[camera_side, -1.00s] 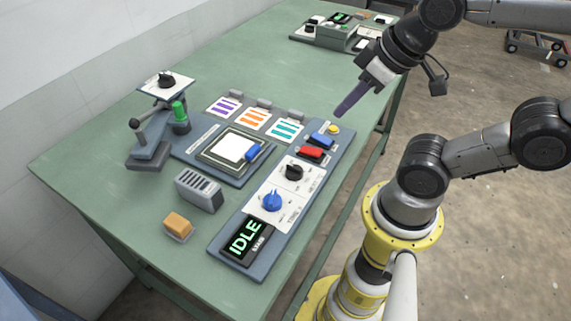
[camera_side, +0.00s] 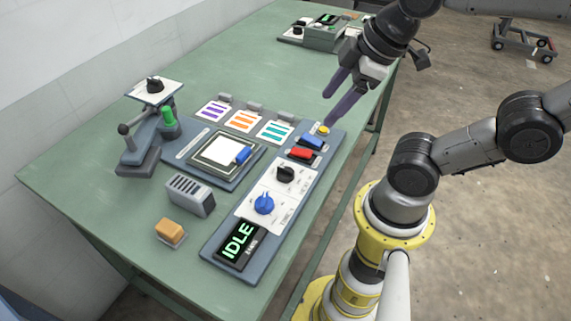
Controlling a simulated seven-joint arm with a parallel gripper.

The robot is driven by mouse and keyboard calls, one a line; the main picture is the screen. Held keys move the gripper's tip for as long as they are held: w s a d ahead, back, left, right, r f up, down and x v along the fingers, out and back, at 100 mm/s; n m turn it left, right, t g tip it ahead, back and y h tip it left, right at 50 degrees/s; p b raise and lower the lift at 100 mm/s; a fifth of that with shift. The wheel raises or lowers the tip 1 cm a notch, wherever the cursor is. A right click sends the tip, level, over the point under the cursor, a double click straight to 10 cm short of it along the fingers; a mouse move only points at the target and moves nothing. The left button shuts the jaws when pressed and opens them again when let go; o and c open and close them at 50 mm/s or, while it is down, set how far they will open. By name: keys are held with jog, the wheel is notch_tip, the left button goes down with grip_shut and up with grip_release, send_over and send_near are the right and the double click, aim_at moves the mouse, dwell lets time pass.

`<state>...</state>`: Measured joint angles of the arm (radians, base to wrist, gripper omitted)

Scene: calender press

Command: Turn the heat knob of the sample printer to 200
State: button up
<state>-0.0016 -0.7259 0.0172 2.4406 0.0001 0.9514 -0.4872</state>
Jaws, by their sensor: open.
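My gripper (camera_side: 328,110) has two dark purple fingers spread apart with nothing between them. It is in the air over the far end of the control panel (camera_side: 222,232), near a yellow button (camera_side: 323,130). The panel carries a black knob (camera_side: 285,174) and a blue knob (camera_side: 264,204) on white plates, and a display (camera_side: 238,243) reading IDLE. Another black knob (camera_side: 154,84) sits on a raised plate at the left. The labels are too small to tell which knob is heat or which unit is the sample printer. My gripper touches no knob.
Blue (camera_side: 311,143) and red (camera_side: 300,154) buttons sit beside the black knob. A second device (camera_side: 325,38) stands at the back.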

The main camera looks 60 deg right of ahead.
jog(key=shift+o, duration=0.3)
jog(key=w+n, duration=0.1)
jog(key=n, duration=0.1)
jog(key=w+n+g, duration=0.1)
jog(key=n, duration=0.2)
jog(key=w+n+g, duration=0.1)
jog(key=n, duration=0.1)
jog(key=shift+w+a+n, duration=0.25)
jog(key=shift+a+n, duration=0.05)
jog(key=shift+a, duration=0.05)
jog(key=n+g, duration=0.3)
jog(key=n, duration=0.2)
send_over(286, 168)
notch_tip(286, 168, down, 4)
notch_tip(286, 168, down, 14)
jog(key=shift+a+f, duration=0.1)
jog(key=shift+f, duration=0.05)
jog(key=shift+c, duration=0.2)
grip_shut()
